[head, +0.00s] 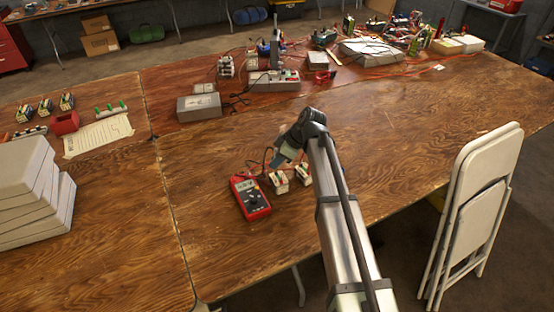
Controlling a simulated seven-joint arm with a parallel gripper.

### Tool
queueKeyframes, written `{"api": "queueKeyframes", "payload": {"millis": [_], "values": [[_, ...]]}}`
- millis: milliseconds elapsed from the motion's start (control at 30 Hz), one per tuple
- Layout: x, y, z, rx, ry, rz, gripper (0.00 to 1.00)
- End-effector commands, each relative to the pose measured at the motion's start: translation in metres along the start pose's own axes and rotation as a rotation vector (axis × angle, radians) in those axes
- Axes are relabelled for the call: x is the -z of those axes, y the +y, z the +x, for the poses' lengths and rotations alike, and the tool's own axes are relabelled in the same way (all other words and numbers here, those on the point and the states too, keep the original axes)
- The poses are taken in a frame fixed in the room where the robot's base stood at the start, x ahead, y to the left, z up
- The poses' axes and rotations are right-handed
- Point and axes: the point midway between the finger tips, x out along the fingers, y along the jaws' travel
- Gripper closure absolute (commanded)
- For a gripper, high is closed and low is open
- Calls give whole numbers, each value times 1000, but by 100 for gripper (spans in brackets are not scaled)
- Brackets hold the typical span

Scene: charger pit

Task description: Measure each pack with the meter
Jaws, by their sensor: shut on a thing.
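A red meter (250,197) with a grey display and a dial lies on the wooden table, left of my arm. Two small pale packs (280,182) (303,174) stand just to its right. Thin dark leads (246,167) loop behind the meter toward my gripper. My gripper (277,164) points down just above and behind these packs. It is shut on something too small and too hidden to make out. More packs (45,107) stand in a row at the far left, near a handwritten sheet (98,135).
A red bin (65,123) and a green-topped rack (111,110) sit by the sheet. Stacked pale boxes (28,190) stand at the left edge. A grey box (199,107) and powered gear (274,79) stand behind. A folding chair (478,205) leans at right. The table right of my arm is clear.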

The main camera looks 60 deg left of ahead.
Motion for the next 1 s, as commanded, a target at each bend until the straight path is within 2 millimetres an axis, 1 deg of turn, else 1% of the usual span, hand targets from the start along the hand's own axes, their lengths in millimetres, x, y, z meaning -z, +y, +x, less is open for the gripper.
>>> {"api": "queueKeyframes", "payload": {"millis": [867,900,1000], "values": [[-3,0,5,0,0,0,100],[-3,0,5,0,0,0,76],[-3,0,5,0,0,0,67]]}}
